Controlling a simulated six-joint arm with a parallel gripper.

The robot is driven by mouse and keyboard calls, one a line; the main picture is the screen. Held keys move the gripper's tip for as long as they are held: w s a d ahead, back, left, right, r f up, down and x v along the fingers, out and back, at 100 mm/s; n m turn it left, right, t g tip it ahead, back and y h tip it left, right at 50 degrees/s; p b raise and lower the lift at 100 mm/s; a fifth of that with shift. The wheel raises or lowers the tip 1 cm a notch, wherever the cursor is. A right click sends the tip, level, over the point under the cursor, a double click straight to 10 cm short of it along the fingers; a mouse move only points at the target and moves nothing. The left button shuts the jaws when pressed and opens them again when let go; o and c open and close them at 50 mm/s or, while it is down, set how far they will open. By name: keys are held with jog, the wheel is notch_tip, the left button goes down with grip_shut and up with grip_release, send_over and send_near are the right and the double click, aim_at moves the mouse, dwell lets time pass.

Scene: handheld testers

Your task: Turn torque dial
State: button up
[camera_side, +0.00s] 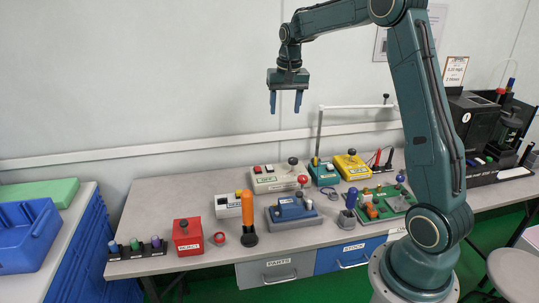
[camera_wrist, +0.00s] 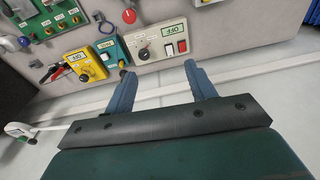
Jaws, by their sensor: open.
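My gripper (camera_side: 285,108) is open and empty, high above the back of the bench with its fingers pointing down. In the wrist view my gripper (camera_wrist: 160,76) has its two blue fingers spread apart. No label that I can read says torque, so I cannot tell which control is the torque dial. A beige box (camera_side: 264,181) with a black knob and two buttons stands below my gripper; it also shows in the wrist view (camera_wrist: 167,33). A yellow box (camera_side: 342,160) with a dark knob stands to its right, past a teal box (camera_side: 319,180).
Nearer the front are a blue box (camera_side: 283,213) with a red ball lever, an orange-handled tool (camera_side: 248,220), a red box (camera_side: 187,245) and a green board (camera_side: 400,202). A thin white post with a bar (camera_side: 355,106) rises behind the teal box. The air around my gripper is clear.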

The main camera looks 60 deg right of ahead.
aim_at(293, 159)
jog(key=w+d+f+m+g, duration=0.1)
jog(key=w+d+f+m, duration=0.1)
jog(key=d+f, duration=0.7)
jog(key=shift+d+f+m+y, duration=0.3)
jog(key=shift+d+m, duration=0.1)
jog(key=shift+d, duration=0.25)
jog(key=shift+f, duration=0.15)
notch_tip(293, 159, down, 14)
jog(key=shift+r, duration=0.25)
jog(key=c, duration=1)
